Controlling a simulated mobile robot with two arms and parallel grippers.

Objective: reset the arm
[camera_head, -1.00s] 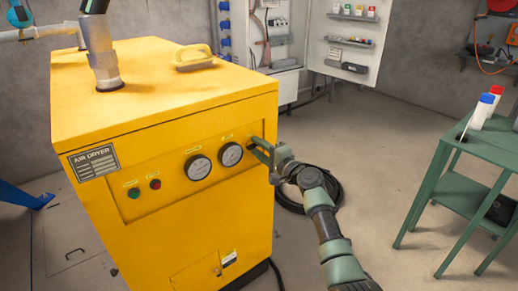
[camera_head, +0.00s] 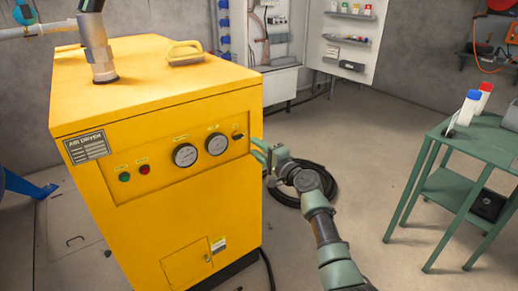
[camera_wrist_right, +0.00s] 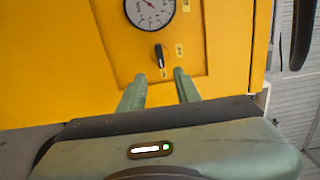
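My right gripper (camera_head: 258,150) is in front of the right side of the yellow air dryer (camera_head: 150,225), apart from its panel. In the right wrist view its two fingers (camera_wrist_right: 160,88) are spread with nothing between them. A small black rotary switch (camera_head: 238,137) sits on the panel, right of two round gauges; it also shows in the right wrist view (camera_wrist_right: 159,56), beyond the fingertips, with its handle close to upright in that view. My left gripper is not in view.
A green table (camera_head: 490,146) with a blue-capped and a red-capped bottle stands at the right. A black coiled hose (camera_head: 322,198) lies on the floor behind my right arm. An open cabinet stands at the back wall.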

